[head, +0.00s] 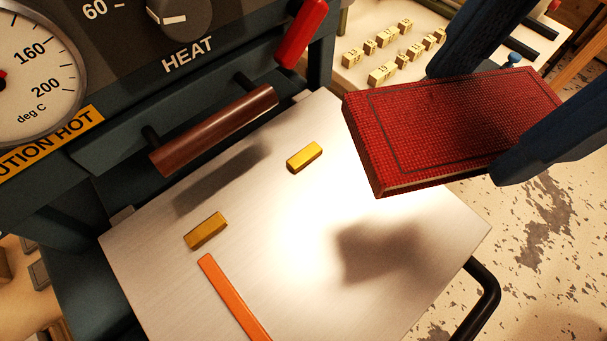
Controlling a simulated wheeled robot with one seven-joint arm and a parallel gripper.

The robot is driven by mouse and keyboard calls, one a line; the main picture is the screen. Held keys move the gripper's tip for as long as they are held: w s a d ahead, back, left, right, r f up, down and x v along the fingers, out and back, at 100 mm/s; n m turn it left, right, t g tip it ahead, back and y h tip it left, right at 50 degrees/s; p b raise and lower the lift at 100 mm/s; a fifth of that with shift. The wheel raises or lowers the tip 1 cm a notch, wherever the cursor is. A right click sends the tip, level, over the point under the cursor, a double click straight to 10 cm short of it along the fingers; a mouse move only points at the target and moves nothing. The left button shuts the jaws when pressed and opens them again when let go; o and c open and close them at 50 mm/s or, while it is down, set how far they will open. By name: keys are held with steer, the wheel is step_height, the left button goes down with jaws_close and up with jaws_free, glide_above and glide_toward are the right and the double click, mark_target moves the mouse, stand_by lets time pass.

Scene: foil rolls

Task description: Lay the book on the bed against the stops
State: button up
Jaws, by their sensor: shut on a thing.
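The red book (445,125) has a dark line border on its cover. My gripper (490,120) is shut on it, with one dark blue finger at the far edge and one at the near right edge. The book is held above the right part of the bed (290,250), apart from it, and its shadow falls on the metal below. Two brass stops, one nearer the handle's right end (304,157) and one further left (206,230), sit on the bed. An orange strip (233,298) lies on the bed near the left stop.
A press with a temperature dial (35,75), a heat knob (180,18) and a brown handle (215,130) stands behind the bed. A red lever (301,32) hangs at the top. Several letter blocks (383,72) sit on a pale surface behind. A black bar (485,300) curves beside the bed.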

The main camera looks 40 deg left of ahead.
steer(key=s+d+n+h, duration=0.1)
steer(key=s+d+n, duration=0.4)
steer(key=s+n, duration=0.15)
glide_above(290, 225)
steer(key=shift+m+g, duration=0.3)
steer(key=shift+m, duration=0.05)
steer(key=f, duration=0.4)
steer(key=w+f+p, duration=0.1)
steer(key=f, duration=0.1)
steer(key=shift+f, duration=2.25)
steer(key=shift+f, duration=0.2)
steer(key=o, duration=1.1)
steer(key=shift+r, duration=0.1)
